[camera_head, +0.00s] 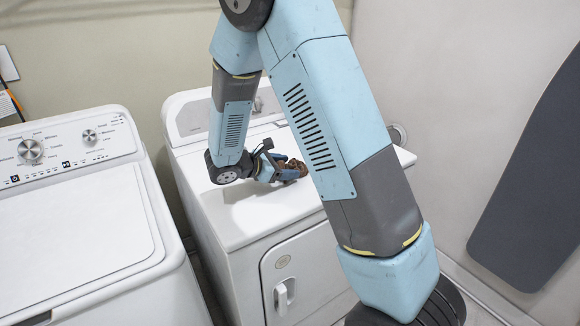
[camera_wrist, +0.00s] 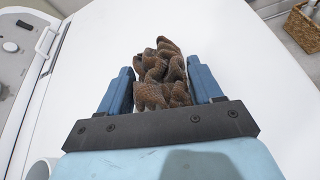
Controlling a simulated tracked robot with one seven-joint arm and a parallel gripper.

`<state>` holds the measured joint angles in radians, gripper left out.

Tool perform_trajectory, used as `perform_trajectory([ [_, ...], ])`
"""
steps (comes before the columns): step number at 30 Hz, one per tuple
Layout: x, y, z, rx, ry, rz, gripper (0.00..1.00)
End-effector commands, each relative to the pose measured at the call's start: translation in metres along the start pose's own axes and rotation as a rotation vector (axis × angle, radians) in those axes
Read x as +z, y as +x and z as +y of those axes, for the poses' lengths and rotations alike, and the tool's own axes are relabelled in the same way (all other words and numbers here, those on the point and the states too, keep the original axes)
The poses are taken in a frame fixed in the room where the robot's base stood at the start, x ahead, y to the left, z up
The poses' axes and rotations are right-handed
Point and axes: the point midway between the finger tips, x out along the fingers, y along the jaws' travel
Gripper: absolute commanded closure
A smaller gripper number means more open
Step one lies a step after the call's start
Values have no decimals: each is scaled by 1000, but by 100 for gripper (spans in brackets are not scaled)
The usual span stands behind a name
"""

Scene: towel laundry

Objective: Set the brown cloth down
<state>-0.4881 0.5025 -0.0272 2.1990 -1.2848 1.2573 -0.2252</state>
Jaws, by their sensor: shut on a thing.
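The brown cloth (camera_wrist: 163,75) is a crumpled, bunched bundle between the two blue fingers of my gripper (camera_wrist: 162,88) in the wrist view. My gripper is shut on it. In the head view the cloth (camera_head: 291,170) shows as a small brown patch at the end of my gripper (camera_head: 284,172), low over the white top of the right-hand machine (camera_head: 240,222). I cannot tell whether the cloth touches that top. Part of the cloth is hidden by my gripper and arm.
A white washer (camera_head: 80,235) with knobs stands at the left, with a narrow gap between the machines. The right machine's top around the cloth is clear. A wicker basket (camera_wrist: 304,28) sits beyond its edge. A dark grey board (camera_head: 530,190) leans on the right wall.

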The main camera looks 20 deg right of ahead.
Motion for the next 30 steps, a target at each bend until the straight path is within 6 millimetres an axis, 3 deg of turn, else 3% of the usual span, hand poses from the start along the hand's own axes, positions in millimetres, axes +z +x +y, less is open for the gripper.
perform_trajectory([
  [6, 0, 0, 0, -1, 0, 0, 75],
  [7, -1, 1, 0, -1, 1, 0, 34],
  [15, 0, 1, 0, -1, 1, 0, 9],
  [24, 1, -1, 0, -1, 1, 0, 9],
  [30, 1, -26, 0, 2, 2, 2, 9],
])
